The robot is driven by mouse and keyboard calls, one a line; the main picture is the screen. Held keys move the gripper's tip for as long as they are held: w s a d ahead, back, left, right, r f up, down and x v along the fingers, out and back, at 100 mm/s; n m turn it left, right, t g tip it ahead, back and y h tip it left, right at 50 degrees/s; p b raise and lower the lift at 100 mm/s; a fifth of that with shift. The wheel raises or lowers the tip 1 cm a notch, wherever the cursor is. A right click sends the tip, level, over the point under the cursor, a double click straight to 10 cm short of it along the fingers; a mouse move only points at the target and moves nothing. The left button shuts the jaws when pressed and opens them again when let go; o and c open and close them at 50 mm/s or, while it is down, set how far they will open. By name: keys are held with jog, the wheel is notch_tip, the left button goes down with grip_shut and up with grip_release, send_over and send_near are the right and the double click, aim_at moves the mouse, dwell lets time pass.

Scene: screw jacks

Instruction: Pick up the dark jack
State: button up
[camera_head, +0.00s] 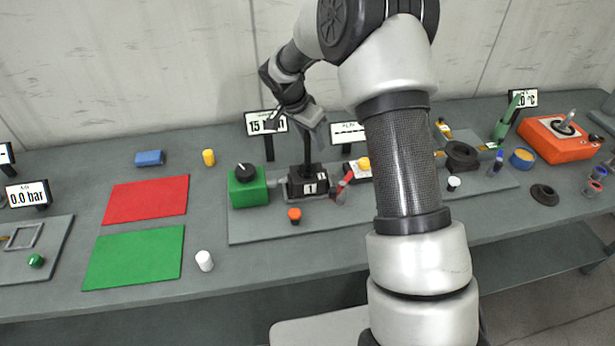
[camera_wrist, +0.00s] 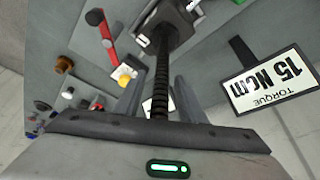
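The dark jack (camera_head: 308,181) is a black block with a white label marked 1 and a tall dark column on top. It stands upright on the grey plate. In the wrist view its block (camera_wrist: 172,22) is at the top and its threaded screw (camera_wrist: 160,80) runs down toward my gripper. My gripper (camera_wrist: 158,90) is open, one grey finger on each side of the screw, with gaps visible to both. In the head view my gripper (camera_head: 307,122) is above the block at the column's upper end; its fingertips are hard to make out there.
A green block with a black knob (camera_head: 246,186) stands close left of the jack. A red-handled lever (camera_head: 344,184) is close right. An orange-topped knob (camera_head: 294,214) is in front. Display signs (camera_head: 265,124) stand behind. Red (camera_head: 146,200) and green (camera_head: 135,257) mats lie clear at left.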

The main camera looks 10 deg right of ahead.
jog(key=shift+c, duration=0.5)
grip_shut()
dwell(0.8)
